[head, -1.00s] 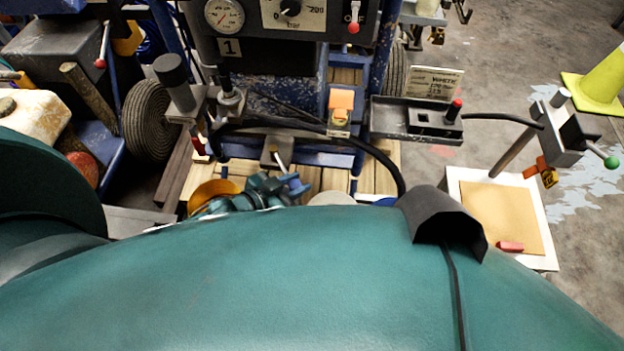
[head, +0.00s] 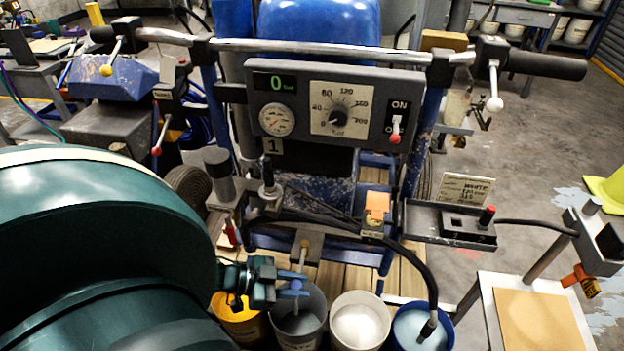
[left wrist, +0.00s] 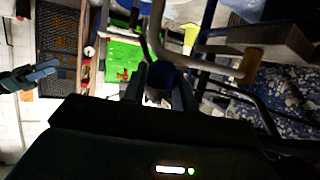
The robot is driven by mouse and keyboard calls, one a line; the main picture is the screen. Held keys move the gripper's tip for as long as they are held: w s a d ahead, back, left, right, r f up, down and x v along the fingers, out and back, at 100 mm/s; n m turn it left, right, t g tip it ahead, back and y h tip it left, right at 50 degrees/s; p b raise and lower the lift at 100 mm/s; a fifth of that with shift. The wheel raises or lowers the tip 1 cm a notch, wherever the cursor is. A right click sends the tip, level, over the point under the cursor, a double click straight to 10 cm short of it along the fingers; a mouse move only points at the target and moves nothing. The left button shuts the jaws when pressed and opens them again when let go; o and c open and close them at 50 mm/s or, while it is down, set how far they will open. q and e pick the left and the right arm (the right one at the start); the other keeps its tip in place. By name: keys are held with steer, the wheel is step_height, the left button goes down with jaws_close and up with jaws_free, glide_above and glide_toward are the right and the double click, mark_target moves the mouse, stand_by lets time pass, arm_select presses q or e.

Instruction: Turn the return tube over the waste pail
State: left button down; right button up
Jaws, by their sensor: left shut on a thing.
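In the head view my left gripper (head: 292,284), with blue fingers, is shut at the lower end of the short metal return tube (head: 302,258). The tube hangs from a dark bracket with a tan knob. A blue rounded piece sits between the fingers, also in the left wrist view (left wrist: 165,78). The gripper is over the grey pail (head: 300,325), with the yellow pail (head: 238,325) to its left. Which pail is the waste pail I cannot tell. A teal gripper with blue-grey fingers, apparently my right one (left wrist: 38,74), shows at the left wrist view's left edge; its opening is unclear.
A white pail (head: 360,322) and a blue pail (head: 422,328) with a black hose in it stand to the right. Above is the machine's gauge panel (head: 335,105), reading 0. A black tray (head: 448,222) juts out at right. My arm covers the lower left.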

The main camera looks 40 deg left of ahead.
arm_select(q)
steer(key=shift+s+a, duration=0.15)
steer(key=shift+a, duration=0.15)
steer(key=shift+m+h, duration=0.3)
arm_select(e)
steer(key=shift+d, duration=0.1)
arm_select(q)
steer(key=shift+s+g, duration=0.1)
steer(key=shift+g, duration=0.2)
arm_select(e)
steer(key=shift+r, duration=0.15)
arm_select(q)
steer(key=c, duration=1.3)
jaws_free()
steer(key=shift+o, duration=1)
arm_select(e)
steer(key=shift+s+d+f, duration=0.1)
steer(key=shift+s+f, duration=0.05)
steer(key=shift+f, duration=0.1)
arm_select(q)
steer(key=p+v, duration=0.2)
steer(key=v, duration=1.1)
arm_select(e)
steer(key=shift+d+r, duration=0.1)
steer(key=shift+r, duration=0.7)
